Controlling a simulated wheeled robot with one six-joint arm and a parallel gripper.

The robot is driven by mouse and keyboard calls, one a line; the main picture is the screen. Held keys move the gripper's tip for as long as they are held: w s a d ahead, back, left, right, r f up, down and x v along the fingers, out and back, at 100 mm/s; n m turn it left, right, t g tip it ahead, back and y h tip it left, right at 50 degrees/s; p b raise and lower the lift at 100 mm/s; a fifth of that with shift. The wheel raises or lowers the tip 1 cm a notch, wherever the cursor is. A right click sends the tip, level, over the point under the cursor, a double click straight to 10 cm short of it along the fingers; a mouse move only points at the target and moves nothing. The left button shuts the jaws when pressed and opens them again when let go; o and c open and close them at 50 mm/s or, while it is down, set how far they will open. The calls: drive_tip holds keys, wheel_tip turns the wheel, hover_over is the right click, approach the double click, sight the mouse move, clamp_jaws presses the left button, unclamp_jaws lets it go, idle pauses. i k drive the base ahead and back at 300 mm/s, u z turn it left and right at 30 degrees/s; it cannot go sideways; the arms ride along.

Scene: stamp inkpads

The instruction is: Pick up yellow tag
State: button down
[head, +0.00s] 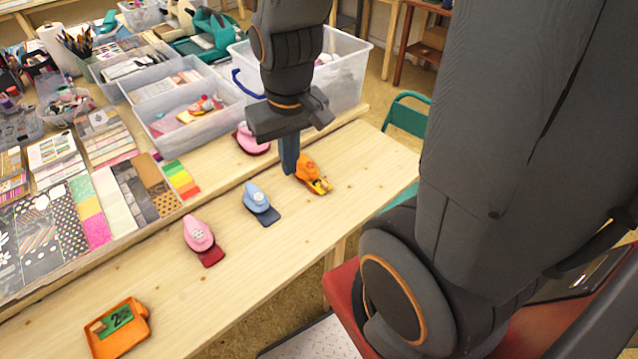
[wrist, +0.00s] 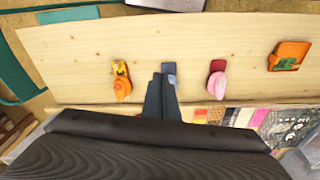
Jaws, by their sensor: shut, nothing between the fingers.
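A small yellow tag (head: 320,186) lies on the front end of an orange stamp punch (head: 307,170) on the wooden table. In the wrist view the yellow tag (wrist: 120,68) shows at the far end of the orange punch (wrist: 122,88), left of my fingers. My gripper (head: 289,172) points down, shut and empty, above the table. In the wrist view my gripper (wrist: 162,78) overlaps part of the blue punch (wrist: 169,68). The tag is not between the fingers.
A blue punch (head: 257,199), a pink punch with a red base (head: 198,234) and an orange tray with a green card (head: 130,343) stand along the table. Another pink punch (head: 250,138) sits behind. Clear bins (head: 205,125) and paper samples fill the back.

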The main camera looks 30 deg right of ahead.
sight(320, 185)
drive_tip(key=k, duration=1)
drive_tip(key=u, duration=1.3)
drive_tip(key=i, duration=1)
drive_tip(key=z, duration=2.1)
drive_tip(key=i, duration=0.5)
drive_tip(key=u, duration=0.05)
